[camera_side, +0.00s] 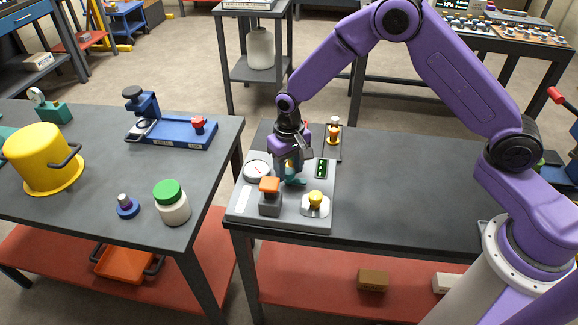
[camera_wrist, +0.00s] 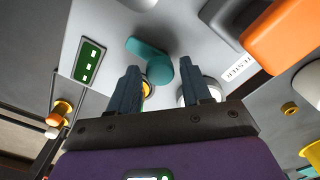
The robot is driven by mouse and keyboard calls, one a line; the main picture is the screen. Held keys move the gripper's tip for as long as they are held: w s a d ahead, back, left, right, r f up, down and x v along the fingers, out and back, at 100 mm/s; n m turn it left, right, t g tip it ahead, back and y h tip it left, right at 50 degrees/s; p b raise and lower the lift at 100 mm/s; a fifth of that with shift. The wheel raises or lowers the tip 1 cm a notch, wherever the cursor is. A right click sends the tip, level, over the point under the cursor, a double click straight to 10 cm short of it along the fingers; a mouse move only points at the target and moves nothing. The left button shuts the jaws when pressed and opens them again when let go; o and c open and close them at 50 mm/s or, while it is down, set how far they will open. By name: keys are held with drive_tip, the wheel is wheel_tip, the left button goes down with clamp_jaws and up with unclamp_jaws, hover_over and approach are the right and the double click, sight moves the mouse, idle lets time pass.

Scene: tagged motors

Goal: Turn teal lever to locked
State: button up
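The teal lever (camera_wrist: 150,60) is on the light grey tester panel (camera_side: 240,212). In the wrist view its round hub lies ahead of the gap between my fingertips, and its handle points to the upper left. In the side view the lever (camera_side: 297,182) shows just below my gripper (camera_side: 289,168), which partly hides it. In the wrist view my gripper (camera_wrist: 160,75) is open, with a clear gap between its two dark fingers. I see nothing held in it. I cannot tell whether a finger touches the lever. Any locked marking is not readable.
On the panel are an orange-topped block (camera_side: 269,190), a yellow knob (camera_side: 315,200), a round gauge (camera_side: 256,171) and a green display (camera_side: 321,168). The right of the table is clear. Another table (camera_side: 85,190) stands left, across a gap.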

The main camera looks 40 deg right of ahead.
drive_tip(key=c, duration=0.7)
drive_tip(key=shift+n, duration=0.3)
drive_tip(key=n, duration=1.3)
drive_tip(key=shift+n, duration=2.1)
drive_tip(key=o, duration=1.1)
drive_tip(key=shift+c, duration=0.2)
